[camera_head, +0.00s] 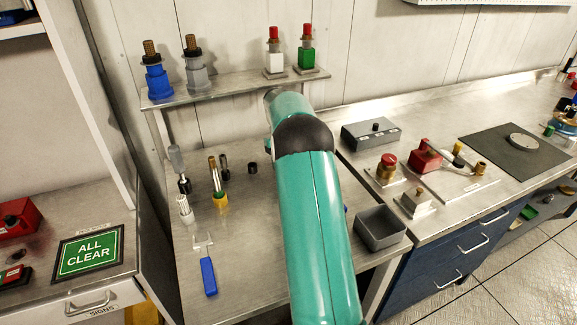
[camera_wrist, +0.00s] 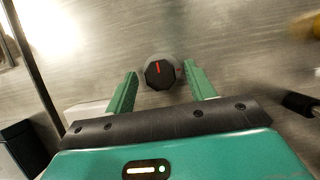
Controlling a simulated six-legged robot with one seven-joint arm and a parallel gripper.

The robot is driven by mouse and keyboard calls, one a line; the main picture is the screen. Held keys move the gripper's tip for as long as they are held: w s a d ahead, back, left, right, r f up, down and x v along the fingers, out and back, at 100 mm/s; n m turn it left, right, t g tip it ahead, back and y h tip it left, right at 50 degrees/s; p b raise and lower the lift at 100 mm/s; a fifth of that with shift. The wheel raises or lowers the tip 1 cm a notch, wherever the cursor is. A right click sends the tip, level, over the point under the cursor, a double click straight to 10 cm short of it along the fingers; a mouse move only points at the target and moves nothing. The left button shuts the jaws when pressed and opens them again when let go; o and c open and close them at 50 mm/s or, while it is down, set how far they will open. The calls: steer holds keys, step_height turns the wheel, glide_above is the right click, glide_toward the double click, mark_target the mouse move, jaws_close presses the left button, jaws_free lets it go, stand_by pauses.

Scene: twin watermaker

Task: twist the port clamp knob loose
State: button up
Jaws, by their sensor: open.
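A round black knob (camera_wrist: 154,80) with a red line on its top shows in the wrist view. It sits on a grey round base over a brushed metal surface. I take it for the port clamp knob. My gripper (camera_wrist: 161,68) is open, with one green finger on each side of the knob. Gaps show between the knob and both fingers, and nothing is held. How far the fingertips are above or level with the knob is hard to tell. In the head view my teal arm hides the gripper, and I cannot make out this knob there.
In the head view, a raised shelf (camera_head: 222,88) carries several fittings. A blue-handled fork tool (camera_head: 208,272) and upright tools stand or lie left of my arm. A grey open bin (camera_head: 380,228) is at right. A blurred black part (camera_wrist: 300,104) is right in the wrist view.

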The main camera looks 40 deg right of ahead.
steer(key=shift+r, duration=0.35)
step_height(320, 180, up, 3)
steer(key=shift+f, duration=0.1)
steer(key=s+a+r, duration=0.7)
steer(key=s+r, duration=0.2)
steer(key=s, duration=0.2)
steer(key=shift+s+a+r, duration=0.2)
steer(key=shift+s+a, duration=0.05)
steer(key=shift+s, duration=0.15)
steer(key=s+a+r+n+t+h, duration=0.1)
steer(key=s+a+r+t, duration=0.15)
steer(key=a, duration=0.45)
steer(key=s+a+r+n+t+h, duration=0.1)
steer(key=s+a+r+t, duration=0.15)
steer(key=a, duration=0.55)
steer(key=s+a+f+n+t, duration=0.1)
steer(key=s+a+t, duration=0.3)
steer(key=s+a, duration=0.4)
steer(key=a, duration=0.3)
steer(key=shift+a+f+t+y, duration=0.25)
steer(key=shift+a+t+y, duration=0.15)
